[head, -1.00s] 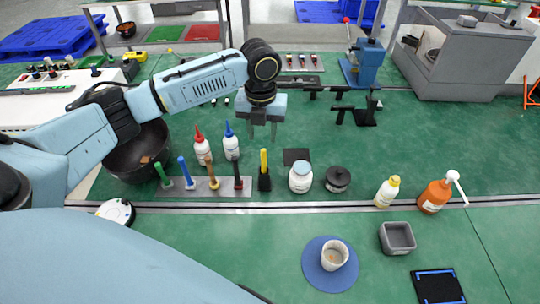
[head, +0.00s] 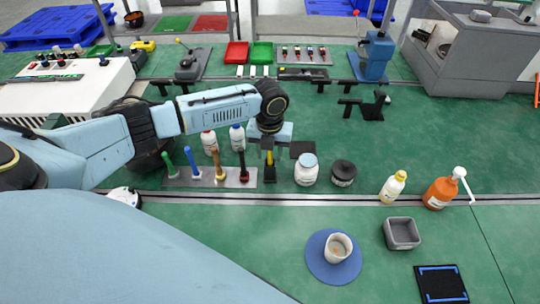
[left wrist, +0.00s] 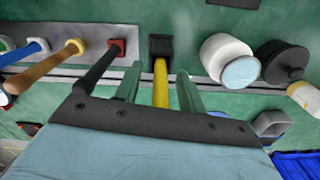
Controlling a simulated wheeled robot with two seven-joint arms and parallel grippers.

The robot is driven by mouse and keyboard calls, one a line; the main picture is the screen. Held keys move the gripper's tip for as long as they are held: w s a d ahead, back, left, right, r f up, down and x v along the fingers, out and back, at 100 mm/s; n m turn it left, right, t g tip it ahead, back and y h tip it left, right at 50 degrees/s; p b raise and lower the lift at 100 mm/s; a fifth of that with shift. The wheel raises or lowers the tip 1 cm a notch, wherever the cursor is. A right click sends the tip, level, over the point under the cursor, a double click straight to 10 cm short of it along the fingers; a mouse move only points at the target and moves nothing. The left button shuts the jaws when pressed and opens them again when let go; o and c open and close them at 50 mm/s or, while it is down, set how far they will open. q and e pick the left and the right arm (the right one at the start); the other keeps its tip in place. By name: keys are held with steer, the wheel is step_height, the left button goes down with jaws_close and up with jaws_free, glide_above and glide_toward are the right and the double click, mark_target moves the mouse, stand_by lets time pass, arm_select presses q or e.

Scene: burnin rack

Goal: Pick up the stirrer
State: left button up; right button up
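The stirrer (head: 270,160) appears to be the yellow-handled stick standing upright in a black holder (head: 270,174), at the right end of a row of tools. It also shows in the left wrist view (left wrist: 160,92), with the black holder (left wrist: 160,46) beyond it. My left gripper (head: 270,153) is above the holder with its fingers pointing down. In the left wrist view, its two fingers (left wrist: 159,84) are apart, one on each side of the yellow handle, with visible gaps. The upper handle is partly hidden by the gripper. My right gripper is out of view.
A grey rack (head: 233,183) with several coloured-handle tools stands left of the holder. A white jar (head: 306,172) and a black lidded pot (head: 343,174) stand to the right. Two white bottles, one (head: 237,138) behind the rack, are close by.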

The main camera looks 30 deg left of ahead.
arm_select(q)
jaws_close()
